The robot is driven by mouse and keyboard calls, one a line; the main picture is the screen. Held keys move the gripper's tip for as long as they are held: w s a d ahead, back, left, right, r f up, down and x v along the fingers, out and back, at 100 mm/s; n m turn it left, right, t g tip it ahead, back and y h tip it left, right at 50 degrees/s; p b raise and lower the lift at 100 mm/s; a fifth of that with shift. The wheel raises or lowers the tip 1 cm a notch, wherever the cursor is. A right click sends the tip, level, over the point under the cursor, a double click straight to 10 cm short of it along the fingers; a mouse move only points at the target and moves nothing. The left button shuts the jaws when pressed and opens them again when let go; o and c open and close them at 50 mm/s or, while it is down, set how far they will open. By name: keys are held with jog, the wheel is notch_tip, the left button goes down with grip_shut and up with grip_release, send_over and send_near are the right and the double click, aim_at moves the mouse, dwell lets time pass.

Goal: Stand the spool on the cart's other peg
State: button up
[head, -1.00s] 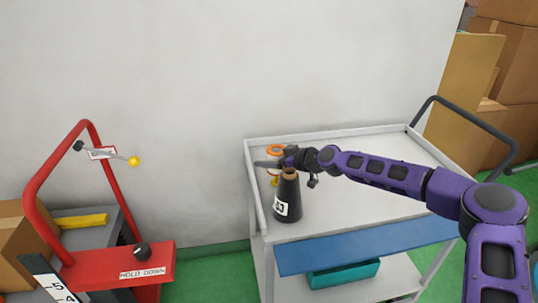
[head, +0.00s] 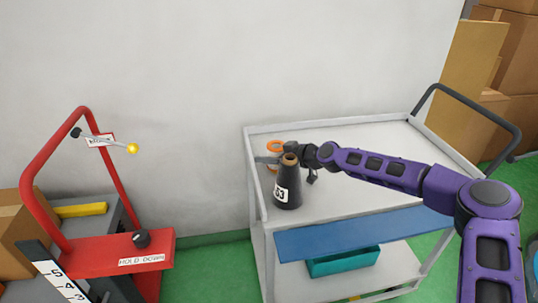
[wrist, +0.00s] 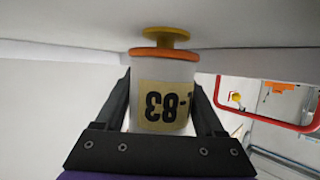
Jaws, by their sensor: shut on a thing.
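The spool (wrist: 165,69) is pale, with orange ends and a tan label reading "-83", upside down in the wrist view. My gripper (wrist: 160,98) is shut around its sides. A yellow peg (wrist: 165,33) with a wide disc and short stem shows at the spool's orange end, in line with it. How far the stem enters the spool is hidden. In the head view, the spool's orange end (head: 275,146) shows above my gripper (head: 268,160) at the left of the cart (head: 370,178). A dark cone (head: 289,184) stands upright on the cart in front, partly covering the spool.
A red frame with a lever (head: 112,247) stands left of the cart, across a gap. The cart's top has a raised rim; its right part is clear beneath my arm. A teal bin (head: 343,262) sits on the lower shelf. Cardboard boxes (head: 515,60) are stacked back right.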

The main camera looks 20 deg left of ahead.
jog(key=shift+f, duration=0.5)
dwell(0.3)
